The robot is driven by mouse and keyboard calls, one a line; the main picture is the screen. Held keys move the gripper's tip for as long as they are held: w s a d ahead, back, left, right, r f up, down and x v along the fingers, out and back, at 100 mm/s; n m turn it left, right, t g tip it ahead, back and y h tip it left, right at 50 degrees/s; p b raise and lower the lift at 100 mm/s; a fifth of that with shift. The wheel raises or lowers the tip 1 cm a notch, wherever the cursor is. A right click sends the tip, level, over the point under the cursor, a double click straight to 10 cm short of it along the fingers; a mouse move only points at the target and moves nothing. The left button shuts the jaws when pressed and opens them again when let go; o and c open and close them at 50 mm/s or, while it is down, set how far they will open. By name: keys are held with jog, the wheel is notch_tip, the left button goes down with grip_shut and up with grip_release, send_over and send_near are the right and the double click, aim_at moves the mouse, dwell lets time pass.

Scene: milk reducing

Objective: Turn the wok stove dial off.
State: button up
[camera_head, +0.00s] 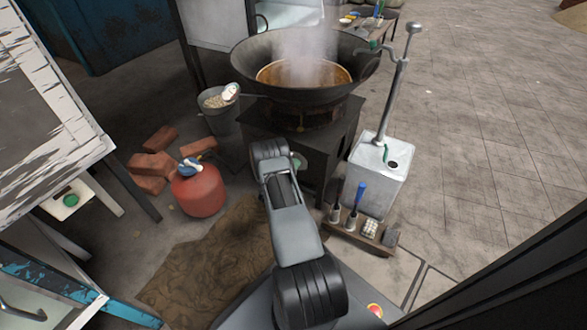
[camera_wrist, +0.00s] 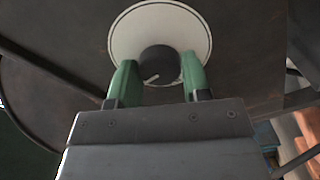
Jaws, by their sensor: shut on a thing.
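The stove dial (camera_wrist: 158,64) is a dark round knob with a pale pointer line, set on a white round plate (camera_wrist: 126,36) in the wrist view. The pointer slants toward the lower left. My gripper (camera_wrist: 158,80) has its green fingers on either side of the knob and is shut on it. The wok stove (camera_head: 335,139) is a dark square stand in the head view, with a large steaming wok (camera_head: 252,59) of brown liquid on top. In the head view my arm hides the dial and most of the gripper.
A red gas cylinder (camera_head: 199,193) and several bricks (camera_head: 150,170) stand left of my arm. A grey bucket (camera_head: 222,118) is beside the stove. A white canister with a pump (camera_head: 377,180) and a small wooden tray (camera_head: 363,240) are at the right. Open paving lies farther right.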

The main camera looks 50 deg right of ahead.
jog(key=shift+w+r+m, duration=0.2)
jog(key=shift+r+m, duration=0.05)
jog(key=shift+m, duration=0.05)
dwell(0.4)
jog(key=o, duration=0.7)
jog(key=shift+o, duration=1.1)
jog(key=shift+s+f, duration=0.1)
jog(key=shift+s, duration=0.05)
jog(key=p+v, duration=0.4)
jog(key=v, duration=1)
jog(key=shift+d, duration=0.1)
